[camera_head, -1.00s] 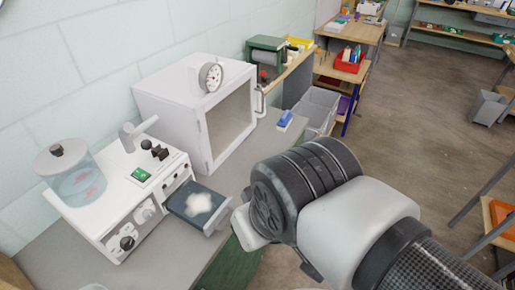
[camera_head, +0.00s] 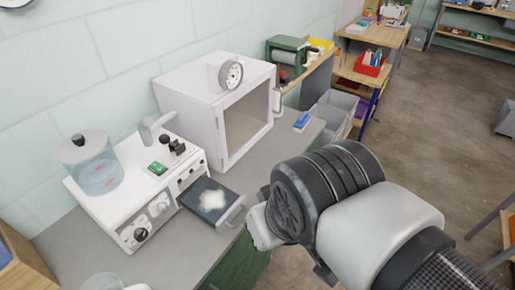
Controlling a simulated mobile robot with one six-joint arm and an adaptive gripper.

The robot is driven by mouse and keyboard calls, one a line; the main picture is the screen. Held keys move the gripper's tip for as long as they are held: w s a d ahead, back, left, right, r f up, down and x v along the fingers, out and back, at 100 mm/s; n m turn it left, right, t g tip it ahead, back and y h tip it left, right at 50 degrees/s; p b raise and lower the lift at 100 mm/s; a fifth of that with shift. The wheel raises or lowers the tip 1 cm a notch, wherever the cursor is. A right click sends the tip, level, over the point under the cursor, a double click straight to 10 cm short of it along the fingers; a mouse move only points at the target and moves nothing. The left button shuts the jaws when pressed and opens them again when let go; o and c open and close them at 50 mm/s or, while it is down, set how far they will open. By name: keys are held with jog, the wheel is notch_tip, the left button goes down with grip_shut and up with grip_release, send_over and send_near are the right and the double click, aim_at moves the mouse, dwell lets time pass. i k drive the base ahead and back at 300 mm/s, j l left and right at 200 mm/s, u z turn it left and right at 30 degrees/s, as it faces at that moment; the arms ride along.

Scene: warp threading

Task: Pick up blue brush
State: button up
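A small blue brush (camera_head: 302,121) lies on the grey bench top, right of the white box-shaped cabinet and near the bench's right edge. My arm reaches in from the lower right. My gripper (camera_head: 262,228) is at its end, beside the front edge of the bench and well apart from the brush. The fingers are mostly hidden behind my wrist, so I cannot see whether they are open or shut.
A white machine (camera_head: 130,190) has a dark drawer (camera_head: 213,203) pulled out, holding white fluff. A clear jar (camera_head: 90,165) stands on it. Grey bins (camera_head: 335,112) stand beyond the bench.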

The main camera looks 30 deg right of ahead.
aim_at(301, 122)
jog(key=i+l+u, duration=0.2)
jog(key=l+u, duration=0.25)
jog(key=i+l+u, duration=0.1)
jog(key=l+u, duration=0.35)
jog(key=l, duration=0.15)
jog(key=l+u, duration=0.5)
jog(key=k+l, duration=0.1)
jog(key=l, duration=1.7)
jog(key=k+u, duration=0.05)
